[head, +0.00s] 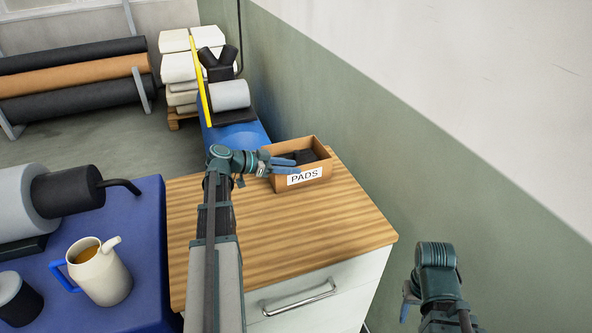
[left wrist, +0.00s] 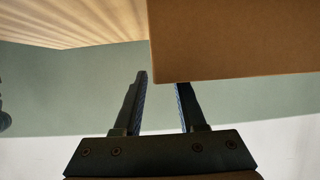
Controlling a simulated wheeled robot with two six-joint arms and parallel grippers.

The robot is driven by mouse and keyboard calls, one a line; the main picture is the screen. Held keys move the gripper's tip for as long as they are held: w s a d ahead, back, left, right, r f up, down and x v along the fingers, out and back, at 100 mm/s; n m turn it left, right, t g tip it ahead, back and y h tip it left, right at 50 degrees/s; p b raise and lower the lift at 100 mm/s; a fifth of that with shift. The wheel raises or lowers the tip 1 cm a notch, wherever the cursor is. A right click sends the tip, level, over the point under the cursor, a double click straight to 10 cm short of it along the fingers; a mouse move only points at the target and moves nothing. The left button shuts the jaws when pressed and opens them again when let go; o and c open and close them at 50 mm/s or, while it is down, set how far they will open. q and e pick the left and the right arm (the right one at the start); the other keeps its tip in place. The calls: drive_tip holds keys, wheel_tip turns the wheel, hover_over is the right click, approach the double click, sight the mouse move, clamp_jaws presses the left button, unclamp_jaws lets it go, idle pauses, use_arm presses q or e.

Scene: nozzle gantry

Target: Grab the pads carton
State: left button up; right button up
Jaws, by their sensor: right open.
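The pads carton (head: 318,171) is an open brown box with a white PADS label on its front and dark pads inside. It stands at the back right of the wooden top. My left gripper (head: 284,165) is at the carton's left end, its fingers overlapping that end in the head view. In the left wrist view its fingers (left wrist: 162,100) are apart, and the carton (left wrist: 235,40) hides the right fingertip. I cannot tell whether they touch it. My right gripper (head: 408,298) is open, away from the carton at the lower right, largely hidden by its wrist.
The wooden top (head: 290,240) is clear in front of the carton, above a white drawer with a metal handle (head: 298,298). A green and white wall (head: 400,150) runs close along the right. A blue table (head: 135,225) at left holds a cream jug (head: 100,272).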

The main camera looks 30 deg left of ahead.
sight(321, 171)
use_arm(q)
drive_tip(key=shift+b+x, duration=0.95)
drive_tip(key=shift+x, duration=1.8)
drive_tip(key=shift+r, duration=0.1)
clamp_jaws()
